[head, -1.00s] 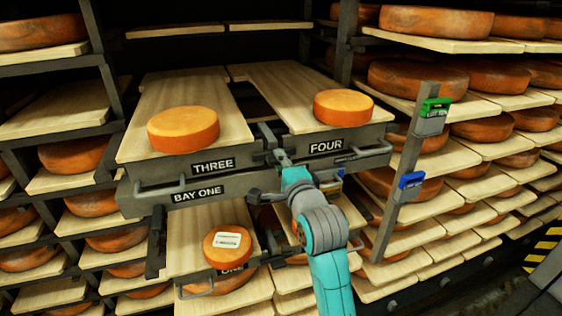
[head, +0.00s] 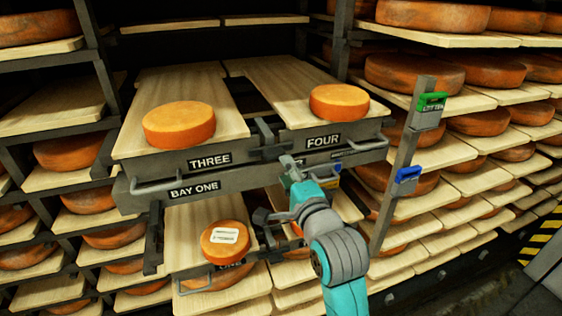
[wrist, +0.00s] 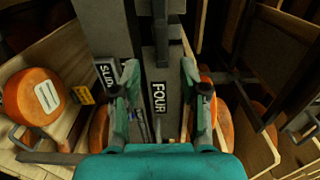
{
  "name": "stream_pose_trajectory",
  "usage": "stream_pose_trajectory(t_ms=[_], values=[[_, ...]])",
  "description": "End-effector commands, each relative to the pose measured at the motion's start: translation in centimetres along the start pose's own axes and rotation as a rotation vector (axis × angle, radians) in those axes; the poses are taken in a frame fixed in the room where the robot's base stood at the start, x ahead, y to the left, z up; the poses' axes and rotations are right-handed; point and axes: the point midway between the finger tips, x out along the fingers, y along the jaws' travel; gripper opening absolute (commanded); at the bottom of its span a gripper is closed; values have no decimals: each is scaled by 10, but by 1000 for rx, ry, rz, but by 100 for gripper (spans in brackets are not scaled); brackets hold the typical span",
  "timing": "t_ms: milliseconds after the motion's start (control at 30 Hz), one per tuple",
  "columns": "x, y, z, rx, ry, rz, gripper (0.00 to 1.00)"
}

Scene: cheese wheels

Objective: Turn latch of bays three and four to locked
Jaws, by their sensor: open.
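The upper tray of bay three (head: 140,100) and the tray of bay four (head: 290,105) each bear one orange cheese wheel. A dark grey latch bar (head: 268,153) lies roughly level on the front between the THREE and FOUR labels. It also shows in the wrist view (wrist: 160,38), above the FOUR label. My gripper (head: 291,166) is just below and right of the latch in the head view. In the wrist view my gripper (wrist: 160,82) is open, its fingers on either side of the FOUR label with nothing held. Whether a finger touches the latch cannot be told.
The BAY ONE tray (head: 185,240) below bears a labelled cheese wheel (head: 225,242). A grey post (head: 405,165) with a green tag (head: 432,101) and a blue tag (head: 408,174) stands at right. Racks of cheeses surround the bays.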

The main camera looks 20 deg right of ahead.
Motion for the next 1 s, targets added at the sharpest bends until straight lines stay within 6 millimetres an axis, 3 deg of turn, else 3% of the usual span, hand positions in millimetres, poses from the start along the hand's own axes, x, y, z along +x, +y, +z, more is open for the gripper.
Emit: stream_pose_trajectory(t_ms=[100, 333, 1000], values=[[-22, 0, 0, 0, 0, -1, 44], [-46, 1, 0, 0, 0, 1, 44], [-53, 7, 0, -16, 0, 6, 44]])
